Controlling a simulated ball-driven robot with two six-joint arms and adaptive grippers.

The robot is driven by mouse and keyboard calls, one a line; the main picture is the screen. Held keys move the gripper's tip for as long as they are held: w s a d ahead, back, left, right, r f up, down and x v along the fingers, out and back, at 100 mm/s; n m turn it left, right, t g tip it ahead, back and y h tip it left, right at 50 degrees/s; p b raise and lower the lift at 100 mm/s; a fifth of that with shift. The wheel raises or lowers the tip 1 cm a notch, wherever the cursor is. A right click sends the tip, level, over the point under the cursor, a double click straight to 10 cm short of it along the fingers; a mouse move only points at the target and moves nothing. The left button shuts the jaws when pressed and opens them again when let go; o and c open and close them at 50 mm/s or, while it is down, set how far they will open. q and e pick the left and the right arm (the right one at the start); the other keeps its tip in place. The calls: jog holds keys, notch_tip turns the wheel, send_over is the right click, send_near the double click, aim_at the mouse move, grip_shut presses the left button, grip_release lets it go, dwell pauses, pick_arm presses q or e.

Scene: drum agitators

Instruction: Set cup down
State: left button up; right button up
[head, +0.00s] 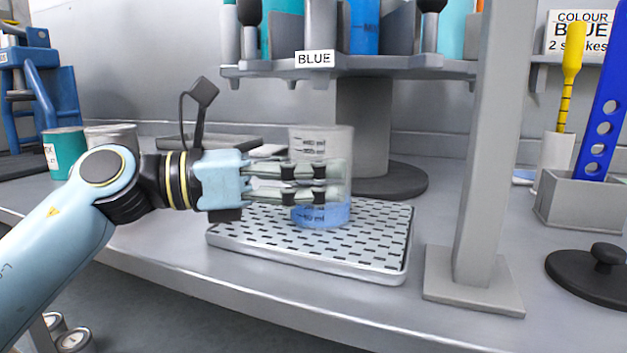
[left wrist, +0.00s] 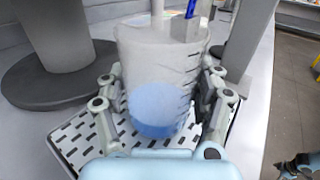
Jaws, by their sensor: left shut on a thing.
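A clear measuring cup (head: 321,141) with blue liquid in its bottom stands upright over the slotted drip tray (head: 250,240). My left gripper (head: 325,184) comes in from the left and is shut around the cup. In the left wrist view the cup (left wrist: 165,60) sits between the two fingers of the gripper (left wrist: 165,100), with the tray (left wrist: 75,140) beneath. The cup's base appears at or very near the tray surface; I cannot tell whether it touches. My right gripper is not clearly seen.
A round stand with a shelf labelled BLUE (head: 314,58) rises behind the tray. A grey post (head: 480,150) stands to the right. Cans (head: 65,150) stand left.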

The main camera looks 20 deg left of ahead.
pick_arm(q)
jog(key=o, duration=0.9)
jog(key=shift+f, duration=0.1)
jog(key=o, duration=0.5)
jog(key=shift+r, duration=0.2)
jog(key=v, duration=0.6)
jog(key=shift+s+f, duration=0.1)
jog(key=p+v, duration=0.2)
jog(key=v, duration=0.1)
jog(key=p+v, duration=0.1)
jog(key=shift+s+a+r, duration=0.15)
jog(key=shift+a+r, duration=0.05)
jog(key=shift+r, duration=0.1)
jog(key=shift+s+a+p, duration=0.3)
jog(key=shift+a+p, duration=0.15)
jog(key=shift+p, duration=0.05)
jog(key=shift+s+a+f, duration=0.1)
jog(key=shift+a+f, duration=0.1)
